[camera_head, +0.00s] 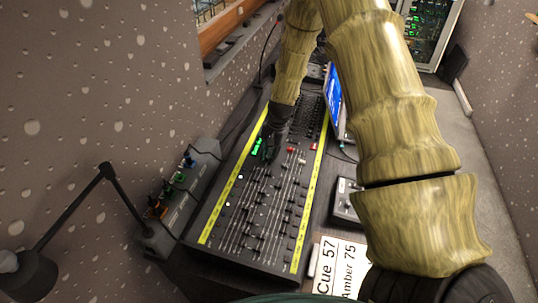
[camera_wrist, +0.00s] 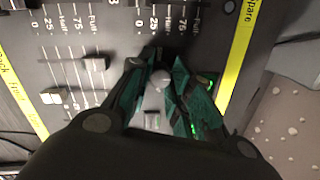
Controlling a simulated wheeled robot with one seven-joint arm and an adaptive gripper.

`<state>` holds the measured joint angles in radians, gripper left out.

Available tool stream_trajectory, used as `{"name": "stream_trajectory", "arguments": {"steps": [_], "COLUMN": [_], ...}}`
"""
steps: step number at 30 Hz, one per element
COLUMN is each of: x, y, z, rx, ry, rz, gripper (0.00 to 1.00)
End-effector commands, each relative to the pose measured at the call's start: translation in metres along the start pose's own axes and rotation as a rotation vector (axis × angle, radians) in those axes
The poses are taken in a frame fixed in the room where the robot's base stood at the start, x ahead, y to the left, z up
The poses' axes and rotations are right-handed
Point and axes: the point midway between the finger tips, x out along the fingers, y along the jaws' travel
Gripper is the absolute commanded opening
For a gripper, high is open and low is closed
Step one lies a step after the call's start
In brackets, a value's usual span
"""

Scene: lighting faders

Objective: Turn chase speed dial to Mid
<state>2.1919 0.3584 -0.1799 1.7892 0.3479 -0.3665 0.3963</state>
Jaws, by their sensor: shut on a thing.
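A lighting console (camera_head: 208,226) with yellow edge strips and several rows of faders stands along the wall. My gripper (camera_head: 269,147) is down at the console's surface, toward its left edge. In the wrist view my gripper (camera_wrist: 157,62) has its dark green fingers closed around a small grey round knob (camera_wrist: 160,78), which I take to be the chase speed dial. Its label and pointer are hidden or too small to read, so its setting cannot be told.
Fader caps (camera_wrist: 95,63) and printed scales lie beside the fingers. Green-lit buttons (camera_head: 257,146) are next to my gripper, and red ones (camera_head: 291,150) to the right. A grey box with coloured knobs (camera_head: 178,205) and a desk lamp (camera_head: 75,215) stand at left.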

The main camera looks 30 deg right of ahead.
Motion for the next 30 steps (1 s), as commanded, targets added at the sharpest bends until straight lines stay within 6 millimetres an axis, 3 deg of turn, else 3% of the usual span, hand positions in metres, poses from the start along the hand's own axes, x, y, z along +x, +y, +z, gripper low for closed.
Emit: {"name": "stream_trajectory", "arguments": {"steps": [11, 12, 15, 25, 30], "x": [-0.002, -0.002, -0.001, -0.002, -0.015], "y": [-0.001, -0.001, -0.001, -0.001, -0.001], "z": [-0.003, -0.002, -0.002, -0.001, -0.001], "rx": [0.003, 0.003, 0.003, 0.003, 0.002], "ry": [0.005, 0.005, 0.004, 0.002, 0.001], "rz": [-0.003, -0.003, -0.002, -0.001, -0.002], "gripper": [0.00, 0.28, 0.42, 0.42, 0.42]}}
